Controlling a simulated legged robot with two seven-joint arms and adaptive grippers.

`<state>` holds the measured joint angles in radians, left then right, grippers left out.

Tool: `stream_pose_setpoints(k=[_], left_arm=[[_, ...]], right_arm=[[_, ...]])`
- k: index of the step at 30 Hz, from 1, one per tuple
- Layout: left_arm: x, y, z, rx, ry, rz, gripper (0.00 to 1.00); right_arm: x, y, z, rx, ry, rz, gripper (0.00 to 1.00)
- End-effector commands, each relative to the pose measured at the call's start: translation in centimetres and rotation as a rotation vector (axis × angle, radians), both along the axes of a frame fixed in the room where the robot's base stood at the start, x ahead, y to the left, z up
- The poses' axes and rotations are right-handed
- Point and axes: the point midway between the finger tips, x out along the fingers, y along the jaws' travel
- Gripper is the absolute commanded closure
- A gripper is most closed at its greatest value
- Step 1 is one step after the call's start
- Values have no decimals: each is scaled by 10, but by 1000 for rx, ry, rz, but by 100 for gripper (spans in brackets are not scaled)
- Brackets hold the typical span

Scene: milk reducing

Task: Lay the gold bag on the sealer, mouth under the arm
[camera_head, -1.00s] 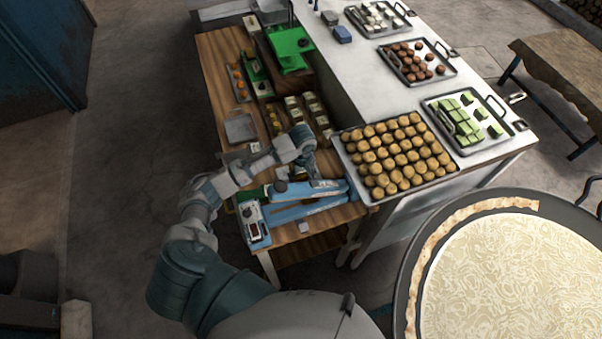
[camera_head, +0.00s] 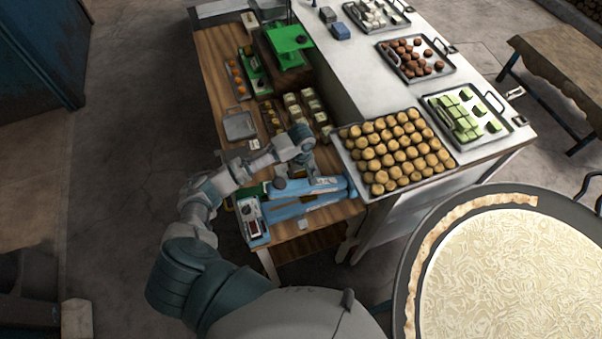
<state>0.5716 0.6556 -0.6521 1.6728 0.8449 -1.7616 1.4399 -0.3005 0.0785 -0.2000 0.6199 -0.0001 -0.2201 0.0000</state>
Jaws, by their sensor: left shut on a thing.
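The blue sealer (camera_head: 292,207) lies on the near end of the wooden table, with its long blue arm (camera_head: 325,186) running to the right and a control box (camera_head: 251,218) at its left end. My left gripper (camera_head: 308,166) is just above the far side of the sealer, pointing down. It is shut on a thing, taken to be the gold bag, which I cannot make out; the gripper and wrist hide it. I cannot tell whether the bag touches the sealer or where its mouth lies. My right gripper is out of view.
A tray of round golden pastries (camera_head: 347,159) stands close right of the sealer on the white counter (camera_head: 350,80). Small packs (camera_head: 303,105), a grey tray (camera_head: 239,126) and a green scale (camera_head: 288,40) are farther up the table. A large pan (camera_head: 408,265) fills the lower right.

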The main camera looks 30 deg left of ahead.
Motion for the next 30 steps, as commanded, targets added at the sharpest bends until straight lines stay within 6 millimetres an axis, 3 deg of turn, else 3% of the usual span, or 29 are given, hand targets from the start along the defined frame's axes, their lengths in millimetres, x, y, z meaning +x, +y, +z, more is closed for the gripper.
stream_pose_setpoints(k=[2, 3, 6, 19, 30], left_arm=[[0, 0, 0, 0, 0, 0, 77], [0, 0, 0, 0, 0, 0, 36], [0, 0, 0, 0, 0, 0, 11], [1, 0, 8, -1, -3, 0, 11], [2, 0, 84, -1, -4, 0, 11]], right_arm=[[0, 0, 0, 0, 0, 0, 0], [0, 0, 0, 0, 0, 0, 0], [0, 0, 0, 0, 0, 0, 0], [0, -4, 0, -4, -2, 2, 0], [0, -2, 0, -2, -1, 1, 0]])
